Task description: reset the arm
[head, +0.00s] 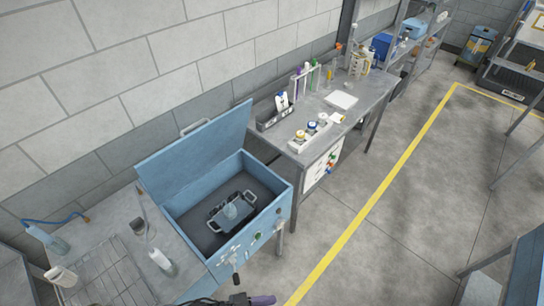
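No arm or gripper of mine can be made out clearly. A dark part with a purple end (262,300) is cut off by the bottom edge, in front of the blue box; I cannot tell whether it belongs to one of my grippers. The blue box (281,206) stands open with its lid (195,150) raised toward the wall. Inside it a small grey tray with handles (212,224) holds a clear beaker-like vessel (231,210).
Left of the box, a metal bench (100,235) holds a wire rack (110,280) and a white bottle (161,261). Behind it, a grey table (372,92) carries bottles, jars and a tube rack. Open floor (400,200) with a yellow line lies to the right.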

